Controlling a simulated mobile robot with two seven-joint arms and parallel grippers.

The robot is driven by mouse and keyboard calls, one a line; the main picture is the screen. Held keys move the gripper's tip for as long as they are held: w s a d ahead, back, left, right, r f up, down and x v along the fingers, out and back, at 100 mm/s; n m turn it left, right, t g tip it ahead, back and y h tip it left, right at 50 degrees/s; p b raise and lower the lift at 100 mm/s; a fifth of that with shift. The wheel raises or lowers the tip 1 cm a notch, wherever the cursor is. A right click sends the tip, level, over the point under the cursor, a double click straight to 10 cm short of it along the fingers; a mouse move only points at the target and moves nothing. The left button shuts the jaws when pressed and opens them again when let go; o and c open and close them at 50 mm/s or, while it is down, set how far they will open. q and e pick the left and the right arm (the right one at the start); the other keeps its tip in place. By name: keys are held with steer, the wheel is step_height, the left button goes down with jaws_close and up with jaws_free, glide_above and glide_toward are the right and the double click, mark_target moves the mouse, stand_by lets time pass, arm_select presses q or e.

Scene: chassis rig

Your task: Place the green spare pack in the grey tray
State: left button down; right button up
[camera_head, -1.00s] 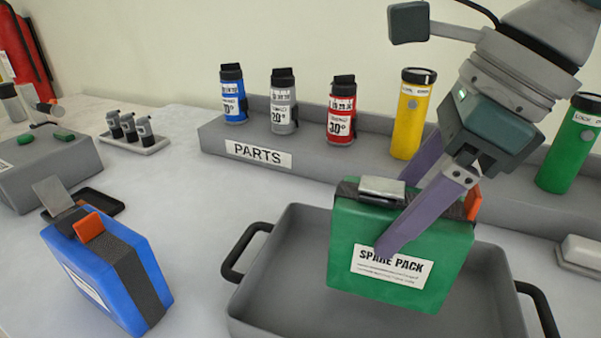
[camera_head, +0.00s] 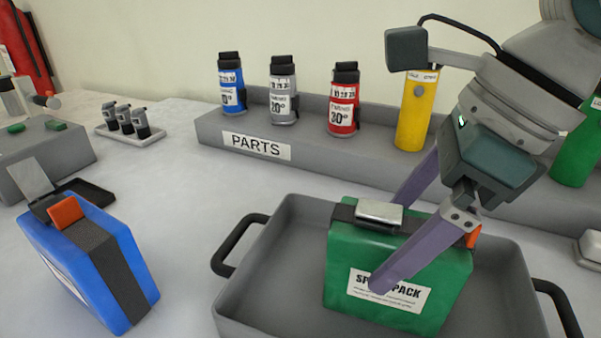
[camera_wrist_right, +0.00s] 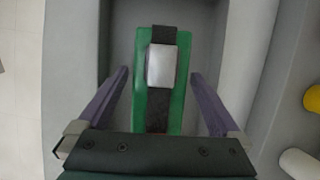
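The green spare pack (camera_head: 400,262) stands upright inside the grey tray (camera_head: 262,262), with its white label facing me. Its dark strap and metal buckle show on top, also in the right wrist view (camera_wrist_right: 162,66). My right gripper (camera_head: 388,240) is over the pack, one finger in front of its label face and one behind. In the right wrist view the fingers (camera_wrist_right: 160,75) straddle the pack with a narrow gap on each side, so the gripper looks open. The pack's lower edge is partly out of frame. My left gripper is not in view.
A blue pack (camera_head: 95,265) stands left of the tray. Behind is a grey PARTS rack (camera_head: 215,132) with blue, grey and red bottles, a yellow cylinder (camera_head: 415,115) and a green one (camera_head: 580,145). A small tray of black-topped items (camera_head: 135,135) sits at back left.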

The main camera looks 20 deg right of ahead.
steer(key=shift+r, duration=0.1)
steer(key=shift+r, duration=0.25)
steer(key=p+v, duration=0.1)
steer(key=v, duration=1)
steer(key=shift+f, duration=0.1)
steer(key=shift+s+d+r, duration=0.15)
steer(key=shift+s+r, duration=0.05)
steer(key=shift+r, duration=0.2)
